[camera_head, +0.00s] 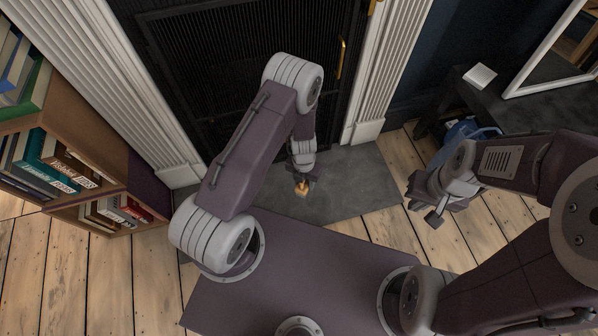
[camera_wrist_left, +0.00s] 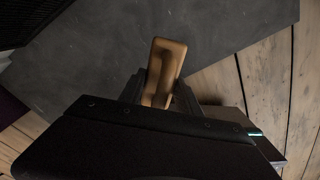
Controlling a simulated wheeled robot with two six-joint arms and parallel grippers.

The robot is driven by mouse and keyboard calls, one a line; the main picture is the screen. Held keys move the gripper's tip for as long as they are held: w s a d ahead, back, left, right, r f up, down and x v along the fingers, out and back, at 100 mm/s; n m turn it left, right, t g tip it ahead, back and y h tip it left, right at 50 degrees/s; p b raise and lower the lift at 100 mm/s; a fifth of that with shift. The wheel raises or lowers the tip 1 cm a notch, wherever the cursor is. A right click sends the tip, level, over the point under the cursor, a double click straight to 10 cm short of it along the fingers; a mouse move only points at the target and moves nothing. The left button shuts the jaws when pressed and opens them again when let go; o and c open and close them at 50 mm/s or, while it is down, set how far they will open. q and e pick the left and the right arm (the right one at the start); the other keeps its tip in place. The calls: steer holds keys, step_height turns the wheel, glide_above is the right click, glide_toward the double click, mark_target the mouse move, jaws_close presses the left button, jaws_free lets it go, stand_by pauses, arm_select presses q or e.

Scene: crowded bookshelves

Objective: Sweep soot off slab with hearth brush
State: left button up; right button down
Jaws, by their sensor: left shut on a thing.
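The dark grey slab (camera_head: 358,180) lies on the floor in front of the black fireplace screen. It also fills the upper part of the left wrist view (camera_wrist_left: 90,60). My left gripper (camera_head: 303,178) is over the slab, shut on the hearth brush (camera_head: 302,188). Its tan wooden handle (camera_wrist_left: 165,65) stands between the fingers in the left wrist view. The bristles are hidden, so I cannot tell whether they touch the slab. No distinct soot patch can be made out. My right gripper (camera_head: 424,204) is open and empty above the floorboards, right of the slab.
A bookshelf (camera_head: 100,165) with several books stands at the left. White fluted columns (camera_head: 390,70) flank the black screen (camera_head: 235,60). A blue container (camera_head: 462,132) sits under a dark table (camera_head: 535,105) at the right. Bare floorboards lie right of the slab.

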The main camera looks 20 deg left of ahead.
arm_select(q)
steer(key=shift+s+d+f+b, duration=0.15)
steer(key=shift+d+f+b, duration=0.05)
steer(key=shift+f, duration=0.25)
steer(key=shift+s+d+f+b, duration=0.15)
steer(key=shift+f, duration=0.25)
steer(key=shift+s+d+f+m+b, duration=0.15)
steer(key=shift+s+d+f+b, duration=0.1)
steer(key=shift+f+b, duration=0.25)
steer(key=shift+s+d+f+m+b, duration=0.15)
steer(key=shift+d+f+b, duration=0.15)
steer(key=shift+f, duration=0.25)
step_height(320, 180, down, 5)
steer(key=b, duration=0.5)
